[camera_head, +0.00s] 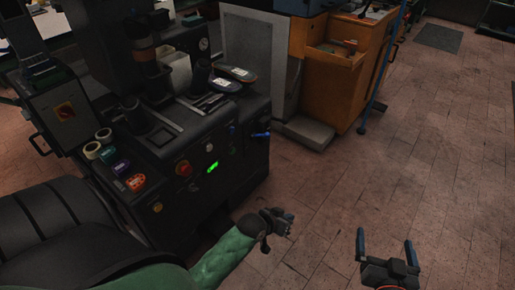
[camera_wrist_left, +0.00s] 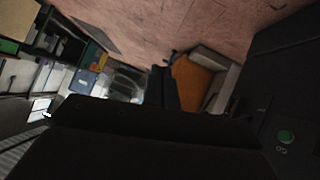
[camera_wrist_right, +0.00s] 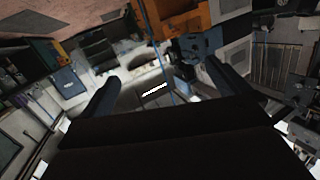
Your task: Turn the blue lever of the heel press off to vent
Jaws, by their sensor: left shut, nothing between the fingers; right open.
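The dark heel press (camera_head: 225,165) stands left of centre in the head view, with a lit green display on its front. Its small blue lever (camera_head: 261,135) sticks out to the right from the press's right side, roughly level. My left gripper (camera_head: 288,218) is shut and empty, in front of the press, below and a little right of the lever, apart from it. In the left wrist view its closed fingers (camera_wrist_left: 165,88) point away from the camera; the lever cannot be made out there. My right gripper (camera_head: 386,243) is open and empty over the floor at lower right.
An orange cabinet (camera_head: 335,80) with a blue pole (camera_head: 385,65) stands behind to the right. A grey low step (camera_head: 304,131) lies before it. The tiled floor (camera_head: 430,170) at right is clear.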

